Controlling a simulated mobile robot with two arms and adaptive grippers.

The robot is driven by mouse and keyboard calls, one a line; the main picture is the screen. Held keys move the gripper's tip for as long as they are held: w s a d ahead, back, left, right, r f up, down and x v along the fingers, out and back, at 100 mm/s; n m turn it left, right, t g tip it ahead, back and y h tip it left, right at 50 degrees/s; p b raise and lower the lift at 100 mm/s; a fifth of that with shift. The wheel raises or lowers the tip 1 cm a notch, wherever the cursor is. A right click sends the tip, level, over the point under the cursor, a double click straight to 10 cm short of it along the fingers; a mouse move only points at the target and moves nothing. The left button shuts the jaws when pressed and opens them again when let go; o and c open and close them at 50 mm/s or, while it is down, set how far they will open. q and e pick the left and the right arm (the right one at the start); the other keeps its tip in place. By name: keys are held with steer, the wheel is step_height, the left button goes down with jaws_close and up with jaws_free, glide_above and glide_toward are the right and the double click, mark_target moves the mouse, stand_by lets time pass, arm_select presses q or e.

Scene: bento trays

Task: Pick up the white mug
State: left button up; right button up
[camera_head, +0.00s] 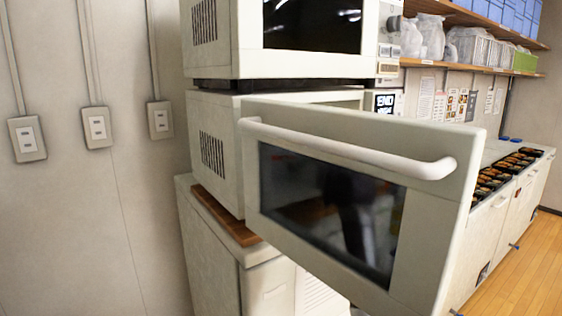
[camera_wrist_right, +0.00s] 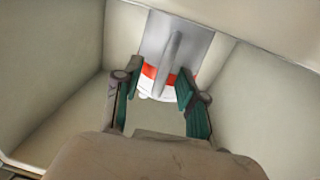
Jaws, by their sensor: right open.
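In the right wrist view, a mug (camera_wrist_right: 197,45) sits inside a pale box-like cavity. It has a shaded grey-white side, an orange-red band, a white edge and a handle that points toward my gripper. My right gripper (camera_wrist_right: 159,72) is inside the cavity with its green-padded fingers open. The fingertips are to either side of the mug's handle and band, as seen in this view; I cannot tell whether they touch it. The mug and both grippers are out of sight in the head view.
In the head view, the microwave door (camera_head: 426,238) with its white bar handle stands open, hiding the cavity. Another microwave (camera_head: 222,66) is stacked above. A counter with filled bento trays (camera_head: 490,182) lies at the right. Cavity walls (camera_wrist_right: 262,100) flank my right gripper.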

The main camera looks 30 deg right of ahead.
steer(key=shift+s, duration=0.1)
steer(key=shift+c, duration=0.6)
jaws_close()
steer(key=shift+r, duration=0.1)
